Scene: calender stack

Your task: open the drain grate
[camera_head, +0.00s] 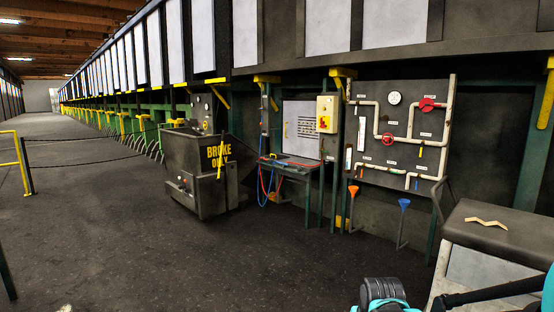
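I cannot make out a drain grate anywhere on the dark floor (290,268) in the head view. Parts of my own arm, black and teal, show at the bottom right edge. No gripper fingers can be seen there, so whether my gripper is open or shut is hidden.
A dark "BROKE ONLY" bin (200,178) stands left of a small bench (292,165). A pipe panel (408,128) is on the right, with a blue funnel (404,203) below. A dark-topped table (500,232) is close at right. The floor in front is clear.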

